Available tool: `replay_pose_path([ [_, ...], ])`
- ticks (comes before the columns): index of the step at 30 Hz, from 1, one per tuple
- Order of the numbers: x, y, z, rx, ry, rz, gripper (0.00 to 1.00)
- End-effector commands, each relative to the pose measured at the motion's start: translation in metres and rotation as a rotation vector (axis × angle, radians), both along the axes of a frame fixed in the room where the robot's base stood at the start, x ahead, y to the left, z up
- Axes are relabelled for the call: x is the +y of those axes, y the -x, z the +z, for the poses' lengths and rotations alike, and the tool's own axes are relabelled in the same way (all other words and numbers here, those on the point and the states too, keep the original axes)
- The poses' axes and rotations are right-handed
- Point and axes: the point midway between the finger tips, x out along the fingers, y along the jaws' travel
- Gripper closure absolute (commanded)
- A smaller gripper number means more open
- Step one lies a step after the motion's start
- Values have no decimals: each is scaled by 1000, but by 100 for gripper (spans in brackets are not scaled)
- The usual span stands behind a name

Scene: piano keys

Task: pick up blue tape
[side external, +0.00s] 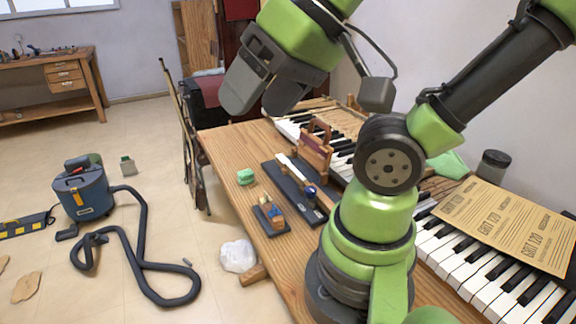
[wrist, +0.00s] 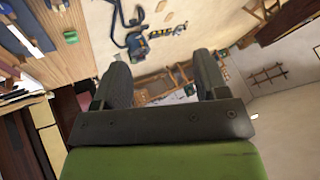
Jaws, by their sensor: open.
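A small round blue thing with a light top (side external: 310,191), which looks like the blue tape, sits at the near end of a long dark tray (side external: 285,178) on the wooden table. I cannot make it out surely in the wrist view. My gripper (side external: 262,100) is open and empty, high above the table's far left end, up and to the left of the blue thing. In the wrist view my gripper's two fingers (wrist: 161,62) stand wide apart with nothing between them.
On the wooden table (side external: 225,142) are a green block (side external: 246,177), a small dark holder (side external: 270,215) and a wooden rack (side external: 315,152) near the tray. Piano keys (side external: 500,270) run along the wall side. A blue vacuum (side external: 85,192) stands on the floor.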

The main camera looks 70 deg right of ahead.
Motion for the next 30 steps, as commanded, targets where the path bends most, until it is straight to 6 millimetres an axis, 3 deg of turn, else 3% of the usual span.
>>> replay_pose_path([
  [2, 0, 0, 0, 0, 0, 0, 35],
  [6, 0, 0, 0, 0, 0, 0, 67],
  [14, 0, 0, 0, 1, 0, -1, 67],
  [19, -11, -13, -9, 59, 19, -53, 67],
  [23, -34, -33, -29, 170, 49, -144, 67],
  [30, -92, -58, -86, 403, 72, -314, 67],
])
